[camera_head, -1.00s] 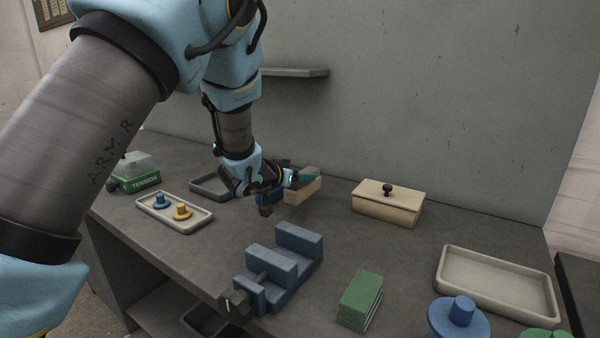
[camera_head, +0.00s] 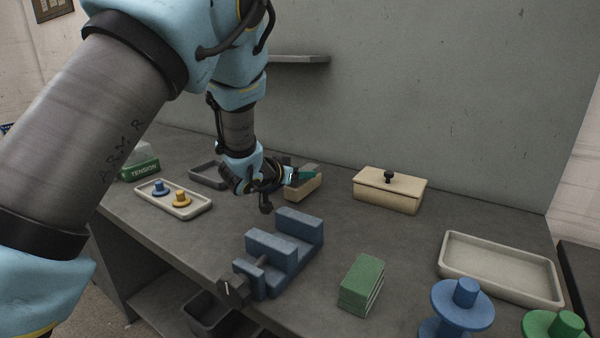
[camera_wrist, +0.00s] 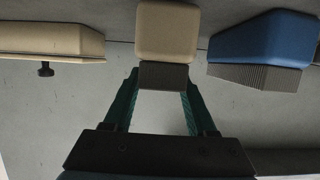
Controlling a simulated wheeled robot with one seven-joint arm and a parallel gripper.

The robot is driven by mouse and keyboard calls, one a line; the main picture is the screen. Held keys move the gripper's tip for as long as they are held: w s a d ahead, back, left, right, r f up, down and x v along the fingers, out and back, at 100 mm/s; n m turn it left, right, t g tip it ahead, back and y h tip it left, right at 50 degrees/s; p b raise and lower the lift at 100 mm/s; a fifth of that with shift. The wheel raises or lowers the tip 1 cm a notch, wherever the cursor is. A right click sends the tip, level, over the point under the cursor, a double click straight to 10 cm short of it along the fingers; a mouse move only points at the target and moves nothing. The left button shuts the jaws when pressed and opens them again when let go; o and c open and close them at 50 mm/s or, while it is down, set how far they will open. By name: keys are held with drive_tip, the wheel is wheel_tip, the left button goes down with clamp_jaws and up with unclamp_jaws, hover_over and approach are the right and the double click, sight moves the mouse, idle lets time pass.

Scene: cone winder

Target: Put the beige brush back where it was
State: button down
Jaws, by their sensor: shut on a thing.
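The beige brush (camera_wrist: 166,35) with grey bristles is between the green fingertips of my gripper (camera_wrist: 160,82) in the wrist view, which is upside down. My gripper is shut on it at the bristle end. In the head view the beige brush (camera_head: 303,188) is below and beside my gripper (camera_head: 308,174), low over the rear of the table. Whether it touches the table cannot be told. The blue brush (camera_wrist: 262,40) stands beside it in the wrist view, bristles facing the same way, apart from it. My wrist mostly hides the blue brush in the head view.
A beige lidded box (camera_head: 390,190) with a black knob stands to the right, also in the wrist view (camera_wrist: 50,42). A grey tray (camera_head: 208,176) lies left, a tray with pegs (camera_head: 190,209) in front. A blue fixture (camera_head: 278,262) and green pads (camera_head: 361,284) are nearer. A shelf (camera_head: 298,59) is on the wall.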

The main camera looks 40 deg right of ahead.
drive_tip(key=shift+f, duration=0.35)
drive_tip(key=shift+c, duration=0.6)
unclamp_jaws()
